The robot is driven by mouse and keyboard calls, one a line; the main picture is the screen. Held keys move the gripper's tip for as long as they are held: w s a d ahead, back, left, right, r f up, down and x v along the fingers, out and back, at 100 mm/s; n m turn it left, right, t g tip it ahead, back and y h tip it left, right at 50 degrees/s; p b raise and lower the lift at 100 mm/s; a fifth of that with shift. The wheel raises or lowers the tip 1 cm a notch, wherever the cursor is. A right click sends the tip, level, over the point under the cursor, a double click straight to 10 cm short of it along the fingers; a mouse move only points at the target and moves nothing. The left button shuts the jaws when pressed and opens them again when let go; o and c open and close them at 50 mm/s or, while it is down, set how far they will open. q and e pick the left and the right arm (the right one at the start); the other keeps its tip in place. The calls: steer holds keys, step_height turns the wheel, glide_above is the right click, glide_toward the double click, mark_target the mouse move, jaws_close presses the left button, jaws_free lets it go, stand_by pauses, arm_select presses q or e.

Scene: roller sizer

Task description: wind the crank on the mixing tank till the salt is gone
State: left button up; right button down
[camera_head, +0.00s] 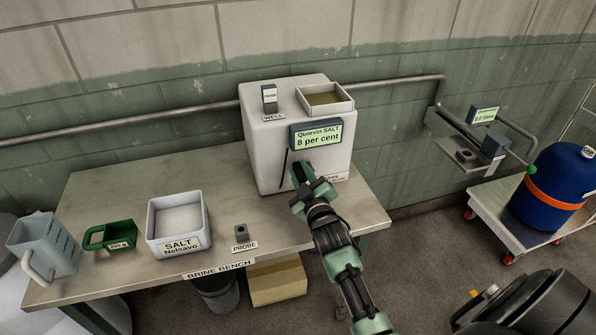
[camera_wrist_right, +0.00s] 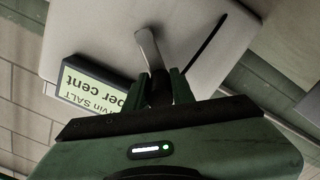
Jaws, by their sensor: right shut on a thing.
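The mixing tank (camera_head: 268,165) is a pale rounded block at the right part of the bench. Its display (camera_head: 317,136) reads "Quorvin SALT 8 per cent". On top, a square open hopper (camera_head: 325,98) shows a dull olive inside; I cannot tell whether salt grains are in it. My right gripper (camera_head: 303,174) is at the tank's front face, below the display, shut on the crank's dark grip. The crank's grey arm (camera_wrist_right: 147,48) shows in the wrist view, where the gripper (camera_wrist_right: 160,88) closes around the grip. In the head view the gripper hides most of the crank. My left gripper is out of view.
The bench (camera_head: 130,172) also holds a white salt box (camera_head: 178,220), a green scoop (camera_head: 108,236), a grey jug (camera_head: 46,245) and a probe holder (camera_head: 240,232). A small block (camera_head: 270,98) stands in the well. A blue drum (camera_head: 553,182) on a cart stands right.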

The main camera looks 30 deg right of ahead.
steer(key=shift+s+d+r+m+p, duration=0.2)
steer(key=shift+d+m+p, duration=0.4)
steer(key=shift+m, duration=0.95)
steer(key=shift+s+d+r+m+p, duration=0.2)
steer(key=shift+d+m+p, duration=0.4)
steer(key=shift+m, duration=0.9)
steer(key=shift+s+d+r+m+p, duration=0.15)
steer(key=shift+d+m+p, duration=0.45)
steer(key=shift+m, duration=0.95)
steer(key=c, duration=1.5)
jaws_free()
steer(key=o, duration=0.3)
steer(key=shift+w+r, duration=0.1)
steer(key=shift+r, duration=0.1)
